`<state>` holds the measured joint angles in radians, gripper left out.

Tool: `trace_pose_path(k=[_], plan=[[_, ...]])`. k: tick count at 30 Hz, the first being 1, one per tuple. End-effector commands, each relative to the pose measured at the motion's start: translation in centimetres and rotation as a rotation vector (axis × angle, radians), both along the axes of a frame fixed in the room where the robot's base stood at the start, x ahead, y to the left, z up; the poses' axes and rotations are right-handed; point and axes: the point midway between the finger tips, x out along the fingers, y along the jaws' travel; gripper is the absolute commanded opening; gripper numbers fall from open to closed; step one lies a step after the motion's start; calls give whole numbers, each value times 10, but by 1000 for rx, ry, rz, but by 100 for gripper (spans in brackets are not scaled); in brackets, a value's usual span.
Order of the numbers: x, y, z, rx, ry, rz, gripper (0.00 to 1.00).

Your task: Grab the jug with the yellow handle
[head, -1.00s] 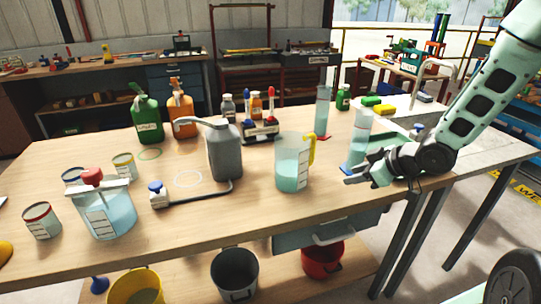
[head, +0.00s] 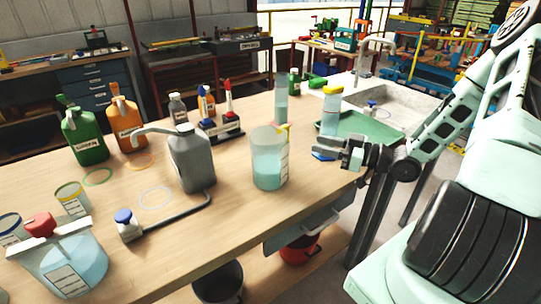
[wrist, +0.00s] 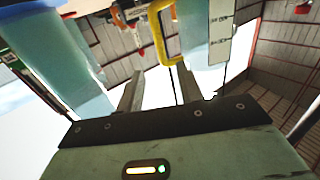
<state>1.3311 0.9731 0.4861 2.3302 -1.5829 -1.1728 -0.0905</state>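The jug (head: 268,162) is clear with pale blue liquid and stands upright on the wooden bench. Its yellow handle (head: 285,134) is on the side toward my gripper. My gripper (head: 328,150) is to the right of the jug, apart from it and pointing left at it. In the wrist view, the two fingers of my gripper (wrist: 160,85) are spread with nothing between them. The yellow handle (wrist: 161,38) shows just beyond the fingertips, with the jug's body (wrist: 203,40) and label to its right.
A graduated cylinder (head: 331,108) stands close behind my gripper, and another (head: 281,98) stands behind the jug. A green tray (head: 372,128) and a sink (head: 395,100) are at the right. A grey spouted can (head: 192,165) is left of the jug. Bench in front of the jug is clear.

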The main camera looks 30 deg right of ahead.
Motion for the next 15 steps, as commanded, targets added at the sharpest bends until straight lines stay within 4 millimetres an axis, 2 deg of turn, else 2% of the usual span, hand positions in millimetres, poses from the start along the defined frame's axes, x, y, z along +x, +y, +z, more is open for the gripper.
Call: trace_pose_path(k=[6,15], plan=[[35,24,2,1,0,3,36],[55,37,2,1,1,1,36]])
